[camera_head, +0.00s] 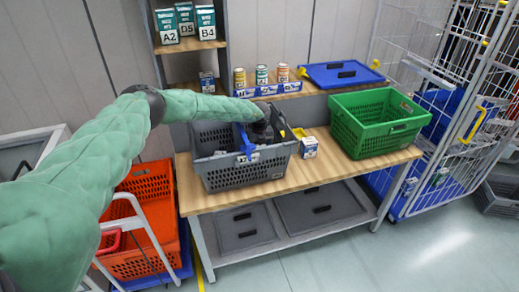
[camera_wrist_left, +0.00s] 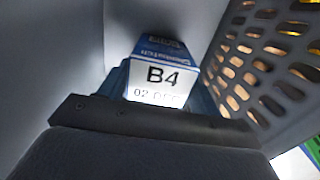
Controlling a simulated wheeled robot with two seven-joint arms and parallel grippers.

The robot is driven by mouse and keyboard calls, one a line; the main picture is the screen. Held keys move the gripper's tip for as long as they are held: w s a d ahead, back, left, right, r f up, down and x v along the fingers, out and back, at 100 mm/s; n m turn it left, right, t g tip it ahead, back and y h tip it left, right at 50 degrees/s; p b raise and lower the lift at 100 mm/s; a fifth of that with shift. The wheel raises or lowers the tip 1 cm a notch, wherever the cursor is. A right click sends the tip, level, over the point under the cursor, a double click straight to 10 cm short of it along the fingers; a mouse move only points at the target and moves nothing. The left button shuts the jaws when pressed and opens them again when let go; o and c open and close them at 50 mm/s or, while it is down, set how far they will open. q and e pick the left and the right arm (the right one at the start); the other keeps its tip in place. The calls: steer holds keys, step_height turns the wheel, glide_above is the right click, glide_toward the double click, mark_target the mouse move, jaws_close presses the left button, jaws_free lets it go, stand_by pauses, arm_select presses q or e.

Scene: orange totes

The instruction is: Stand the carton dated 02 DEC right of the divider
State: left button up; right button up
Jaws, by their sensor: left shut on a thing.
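The carton dated 02 DEC (camera_wrist_left: 158,82) is blue and white, with "B4" above the date, whose last letters are partly cut off by the gripper. My left gripper (camera_wrist_left: 155,112) is shut on it. In the head view my left gripper (camera_head: 262,132) reaches down into the right part of the grey basket (camera_head: 245,174) and hides the carton. In the left wrist view the basket's slotted wall (camera_wrist_left: 245,85) is on the right. A smooth grey surface, apparently the divider (camera_wrist_left: 75,60), is on the left. I cannot tell whether the carton touches the basket floor. My right gripper is not in view.
A small blue and white carton (camera_head: 309,148) stands on the table (camera_head: 335,165) just right of the basket. A green crate (camera_head: 378,142) is farther right. Several cans (camera_head: 262,76) and a blue lid (camera_head: 340,74) are on the ledge behind. Boxes with large labels (camera_head: 166,27) are on the upper shelf.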

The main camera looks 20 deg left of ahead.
arm_select(q)
steer(key=o, duration=1.2)
steer(key=shift+f, duration=0.1)
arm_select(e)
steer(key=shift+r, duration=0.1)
arm_select(q)
steer(key=shift+r, duration=0.3)
steer(key=shift+r+b, duration=1.75)
steer(key=shift+r, duration=4.1)
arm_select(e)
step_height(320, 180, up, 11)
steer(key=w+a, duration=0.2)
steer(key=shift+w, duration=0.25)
